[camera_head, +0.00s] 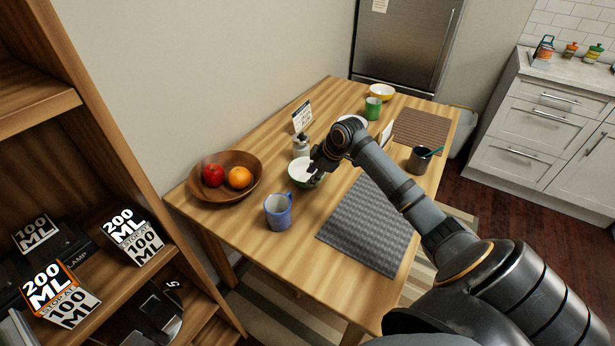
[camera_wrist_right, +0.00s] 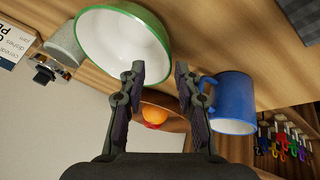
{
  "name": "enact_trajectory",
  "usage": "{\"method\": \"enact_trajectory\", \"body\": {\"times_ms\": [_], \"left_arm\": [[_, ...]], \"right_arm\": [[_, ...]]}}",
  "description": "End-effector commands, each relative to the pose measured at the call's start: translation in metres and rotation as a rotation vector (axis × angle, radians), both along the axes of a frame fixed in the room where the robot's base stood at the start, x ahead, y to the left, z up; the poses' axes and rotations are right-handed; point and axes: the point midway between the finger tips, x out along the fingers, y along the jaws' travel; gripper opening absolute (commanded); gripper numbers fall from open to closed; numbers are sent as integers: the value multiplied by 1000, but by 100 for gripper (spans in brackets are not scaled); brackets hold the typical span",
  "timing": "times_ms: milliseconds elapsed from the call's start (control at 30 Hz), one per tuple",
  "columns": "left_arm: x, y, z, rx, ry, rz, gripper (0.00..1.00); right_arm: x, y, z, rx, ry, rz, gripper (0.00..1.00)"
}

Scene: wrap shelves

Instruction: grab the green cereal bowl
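The green cereal bowl (camera_head: 297,175), green outside and white inside, stands on the wooden table between the blue mug and a small grey jar. It also shows large in the right wrist view (camera_wrist_right: 120,45). My right gripper (camera_head: 314,172) is at the bowl's right side and covers part of it. In the wrist view its two fingers (camera_wrist_right: 160,75) are apart with nothing held between them. The bowl's rim is by the left finger; I cannot tell whether they touch. My left gripper is not in view.
The blue mug (camera_head: 278,211) stands close in front of the bowl. A wooden bowl (camera_head: 240,192) with fruit is to the left, the grey jar (camera_head: 301,147) behind. A grey placemat (camera_head: 368,228) lies right. A dark cup (camera_head: 419,160) and a wooden shelf (camera_head: 95,75) flank the space.

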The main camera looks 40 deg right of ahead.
Motion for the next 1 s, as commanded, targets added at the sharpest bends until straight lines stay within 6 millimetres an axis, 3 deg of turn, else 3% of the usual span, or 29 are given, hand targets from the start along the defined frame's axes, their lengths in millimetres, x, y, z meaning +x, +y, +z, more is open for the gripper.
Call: {"method": "enact_trajectory", "body": {"times_ms": [233, 533, 767, 1000], "left_arm": [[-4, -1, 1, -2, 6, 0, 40], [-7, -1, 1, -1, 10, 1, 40], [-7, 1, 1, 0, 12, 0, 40], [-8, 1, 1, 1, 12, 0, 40]], "right_arm": [[10, 5, -40, 4, 2, -1, 33], [13, 6, -46, 0, 2, 0, 33], [13, 6, -46, 1, 2, 0, 1], [13, 6, -46, 1, 2, 0, 0]]}}
